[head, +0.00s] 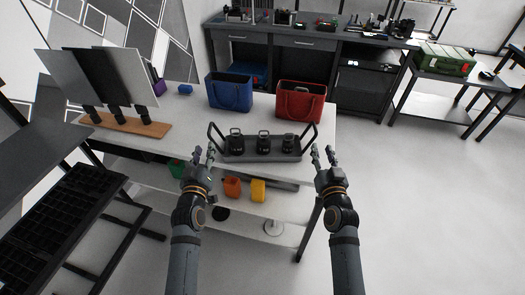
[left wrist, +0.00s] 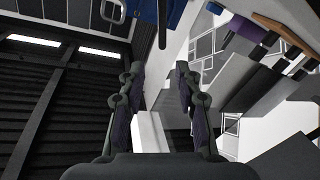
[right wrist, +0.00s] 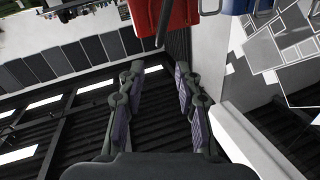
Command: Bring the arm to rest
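My left gripper (head: 203,154) is raised in front of the white table, left of the grey tray (head: 287,156) in the head view. In the left wrist view its fingers (left wrist: 158,72) are apart with nothing between them. My right gripper (head: 323,153) is to the right of the tray, beyond the table's right edge in the picture. In the right wrist view its fingers (right wrist: 158,72) are also apart and empty. The tray has two upright handles and carries three black containers (head: 263,142). Neither gripper holds a handle.
A blue bag (head: 231,94) and a red bag (head: 298,102) stand behind the tray. An orange container (head: 232,187) and a yellow one (head: 258,190) sit on the lower shelf. The floor (head: 430,220) at right is clear.

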